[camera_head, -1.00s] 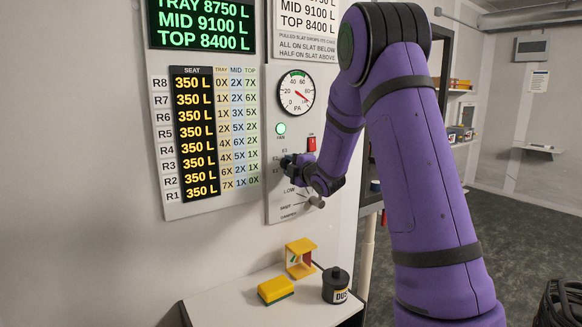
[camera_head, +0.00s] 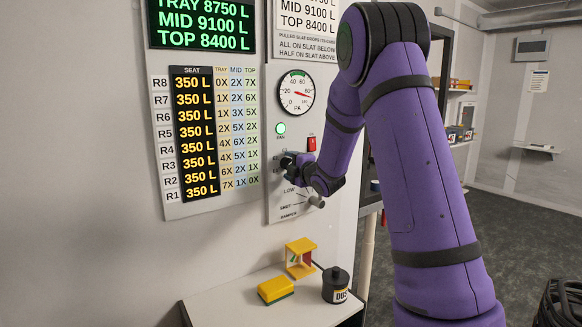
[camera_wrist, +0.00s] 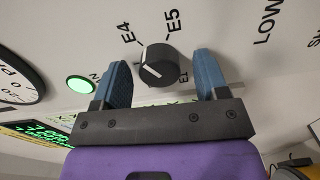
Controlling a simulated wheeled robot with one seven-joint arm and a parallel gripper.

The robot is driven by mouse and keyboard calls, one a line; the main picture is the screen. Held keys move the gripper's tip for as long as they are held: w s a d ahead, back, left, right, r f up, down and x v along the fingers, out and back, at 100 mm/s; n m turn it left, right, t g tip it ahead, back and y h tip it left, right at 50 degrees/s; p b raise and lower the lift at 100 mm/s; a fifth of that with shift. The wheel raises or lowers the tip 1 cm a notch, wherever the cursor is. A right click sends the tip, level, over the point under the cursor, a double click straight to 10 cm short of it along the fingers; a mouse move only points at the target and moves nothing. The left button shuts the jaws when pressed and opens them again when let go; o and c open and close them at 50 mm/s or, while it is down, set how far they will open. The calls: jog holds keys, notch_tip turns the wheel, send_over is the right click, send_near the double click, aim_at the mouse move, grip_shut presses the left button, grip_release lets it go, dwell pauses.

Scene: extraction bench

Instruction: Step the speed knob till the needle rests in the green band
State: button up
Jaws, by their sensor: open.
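The speed knob (camera_wrist: 160,66) is a black dial with a white pointer mark on the wall panel, below the E4 and E5 labels in the wrist view. My gripper (camera_wrist: 163,75) is open, its blue fingers on either side of the knob with gaps showing. In the head view my gripper (camera_head: 289,164) is at the panel and hides the knob. The round PA gauge (camera_head: 296,92) is above it. Its red needle points right and slightly down, outside the green band at the top of the dial. Part of the gauge also shows in the wrist view (camera_wrist: 14,84).
A lit green lamp (camera_head: 280,128) and a red switch (camera_head: 312,144) sit between gauge and knob. A damper lever (camera_head: 316,202) sticks out below. A yellow sponge (camera_head: 276,290), a yellow holder (camera_head: 300,258) and a black pot (camera_head: 336,284) stand on the bench.

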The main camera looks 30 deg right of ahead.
jog(key=s, duration=1)
jog(key=shift+s+d, duration=0.2)
jog(key=shift+s, duration=0.2)
jog(key=s+a+r+m+g+h, duration=0.2)
jog(key=s+a+r+m+g, duration=0.15)
jog(key=s+m, duration=0.2)
jog(key=s+a+r+m+g+h, duration=0.1)
jog(key=s+a+r+m+g, duration=0.15)
jog(key=s+a+m, duration=0.3)
jog(key=s+a+m+g+y, duration=0.1)
jog(key=s+a+m+g, duration=0.2)
jog(key=s, duration=0.8)
jog(key=s+a+f+m+g+y, duration=0.1)
jog(key=s+a+m+g, duration=0.2)
jog(key=s+a, duration=0.4)
jog(key=s, duration=0.5)
jog(key=shift+f+m+g, duration=0.15)
jog(key=shift+m+g, duration=0.15)
jog(key=shift+g, duration=0.1)
dwell(2.8)
